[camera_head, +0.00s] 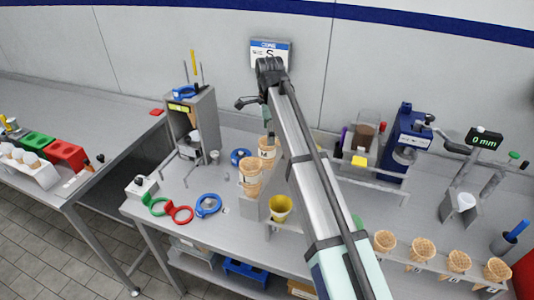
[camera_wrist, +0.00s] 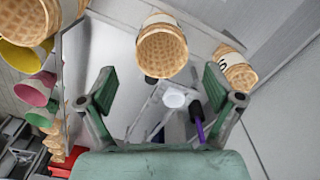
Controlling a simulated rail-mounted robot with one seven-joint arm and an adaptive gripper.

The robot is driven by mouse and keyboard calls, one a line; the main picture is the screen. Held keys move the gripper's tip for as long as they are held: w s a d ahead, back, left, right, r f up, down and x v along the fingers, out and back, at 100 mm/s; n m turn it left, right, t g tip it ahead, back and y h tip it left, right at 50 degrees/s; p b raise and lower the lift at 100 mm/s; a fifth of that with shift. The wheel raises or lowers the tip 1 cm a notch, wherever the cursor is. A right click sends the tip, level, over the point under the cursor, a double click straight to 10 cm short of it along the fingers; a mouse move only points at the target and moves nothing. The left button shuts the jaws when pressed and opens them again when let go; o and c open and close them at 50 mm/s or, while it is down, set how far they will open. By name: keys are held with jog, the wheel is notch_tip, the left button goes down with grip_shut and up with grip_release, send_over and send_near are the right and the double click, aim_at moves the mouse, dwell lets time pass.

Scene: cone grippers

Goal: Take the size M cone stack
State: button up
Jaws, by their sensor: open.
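Two stacks of tan waffle cones with paper bands stand left of my arm in the head view. The rear stack (camera_head: 267,148) has a band letter that looks like M; the nearer stack (camera_head: 250,178) is larger. In the wrist view, a cone stack (camera_wrist: 162,50) shows its round waffle end ahead of my gripper, between the lines of the fingers; its letter is not readable. My gripper (camera_wrist: 160,85) is open and empty, with its fingers apart from that stack. Another stack (camera_wrist: 237,70) at the right bears an S. A large stack (camera_wrist: 25,22) is at upper left.
A yellow cup (camera_head: 280,208) sits in front of the stacks. A grey press (camera_head: 193,125) stands left and a blue machine (camera_head: 405,143) right. Coloured rings (camera_head: 207,206) lie front left. A row of cones (camera_head: 422,250) stands front right.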

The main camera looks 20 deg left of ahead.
jog(key=p, duration=0.3)
send_over(267, 164)
jog(key=w, duration=0.3)
notch_tip(267, 164, down, 6)
jog(key=shift+a+f, duration=0.2)
jog(key=shift+a, duration=0.15)
jog(key=shift+s, duration=0.1)
jog(key=shift+c, duration=0.3)
jog(key=c, duration=0.9)
